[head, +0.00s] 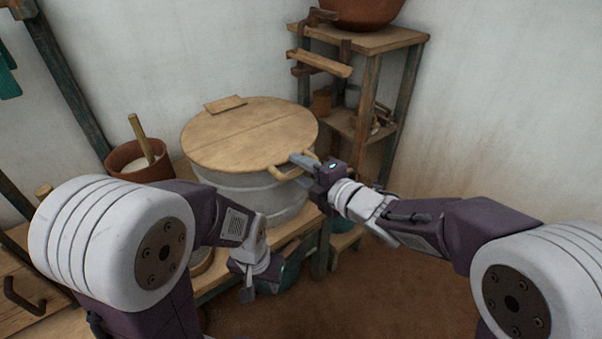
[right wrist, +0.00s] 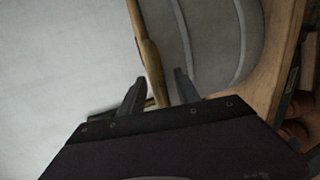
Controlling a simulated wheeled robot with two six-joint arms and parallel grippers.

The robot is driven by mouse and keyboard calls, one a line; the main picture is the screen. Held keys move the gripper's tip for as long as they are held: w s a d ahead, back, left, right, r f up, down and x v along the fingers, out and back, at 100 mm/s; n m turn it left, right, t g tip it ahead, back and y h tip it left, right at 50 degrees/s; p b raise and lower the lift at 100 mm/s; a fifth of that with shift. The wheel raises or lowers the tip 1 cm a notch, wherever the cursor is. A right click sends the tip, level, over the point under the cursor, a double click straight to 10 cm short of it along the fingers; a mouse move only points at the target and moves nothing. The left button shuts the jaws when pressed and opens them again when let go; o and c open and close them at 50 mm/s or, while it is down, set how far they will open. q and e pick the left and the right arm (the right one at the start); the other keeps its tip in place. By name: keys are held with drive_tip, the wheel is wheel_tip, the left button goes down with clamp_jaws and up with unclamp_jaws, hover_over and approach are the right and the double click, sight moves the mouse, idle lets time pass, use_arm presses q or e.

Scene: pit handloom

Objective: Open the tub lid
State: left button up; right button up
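The grey round tub (head: 265,195) stands on a wooden bench. Its round wooden lid (head: 235,130) lies flat on top, closed, with a wooden handle (head: 282,173) at the front right rim. My right gripper (head: 303,167) is at this handle. In the right wrist view its two fingers (right wrist: 160,92) are spread on either side of the wooden handle piece (right wrist: 154,88), with gaps visible. The tub wall (right wrist: 205,40) is seen edge-on there. My left gripper (head: 252,285) hangs low in front of the bench, away from the lid; its finger opening is not clear.
A brown pot (head: 140,165) with a wooden stick stands left of the tub. A wooden shelf (head: 365,42) with a large brown bowl (head: 362,12) stands behind right. The brown floor at the lower right is free apart from my arm.

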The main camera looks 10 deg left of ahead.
clamp_jaws()
idle(1.4)
